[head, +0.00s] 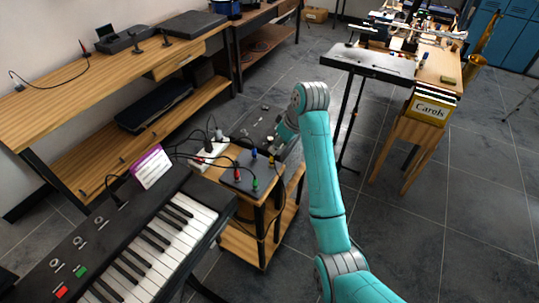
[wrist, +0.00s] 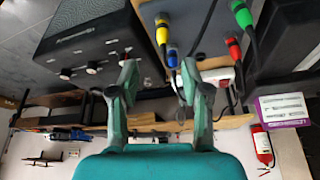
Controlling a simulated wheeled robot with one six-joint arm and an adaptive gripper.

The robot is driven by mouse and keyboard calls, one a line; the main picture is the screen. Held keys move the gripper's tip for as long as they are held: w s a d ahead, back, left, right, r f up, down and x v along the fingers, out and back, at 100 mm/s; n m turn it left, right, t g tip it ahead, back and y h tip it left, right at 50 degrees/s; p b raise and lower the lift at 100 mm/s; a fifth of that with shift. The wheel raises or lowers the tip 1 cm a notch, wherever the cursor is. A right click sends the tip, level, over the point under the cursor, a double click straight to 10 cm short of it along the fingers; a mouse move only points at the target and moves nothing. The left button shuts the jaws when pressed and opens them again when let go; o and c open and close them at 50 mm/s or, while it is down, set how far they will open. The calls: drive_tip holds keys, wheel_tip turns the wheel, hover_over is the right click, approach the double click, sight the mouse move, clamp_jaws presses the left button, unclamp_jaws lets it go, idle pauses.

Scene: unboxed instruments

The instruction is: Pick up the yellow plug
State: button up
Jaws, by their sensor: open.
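The yellow plug (head: 271,158) stands in a dark grey box (head: 243,185) on a small wooden table. In the wrist view the yellow plug (wrist: 161,34) is beyond my fingertips, in line with the gap between them. A blue plug (wrist: 172,56) is close beside it, nearer the fingers. My gripper (wrist: 160,72) is open with nothing between its fingers. In the head view my gripper (head: 277,140) is beside the box, near the yellow plug, and its fingertips are hard to make out.
A red plug (wrist: 234,48) and a green plug (wrist: 241,16), with cables, stand in the same box. A black amplifier (wrist: 85,30) is close on the left in the wrist view.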

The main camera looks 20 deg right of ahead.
sight(272, 158)
drive_tip(key=x, duration=0.4)
drive_tip(key=shift+s+x, duration=0.15)
drive_tip(key=shift+x, duration=1.2)
drive_tip(key=shift+s+x, duration=0.1)
drive_tip(key=shift+x, duration=1.2)
drive_tip(key=shift+a+f, duration=0.1)
clamp_jaws()
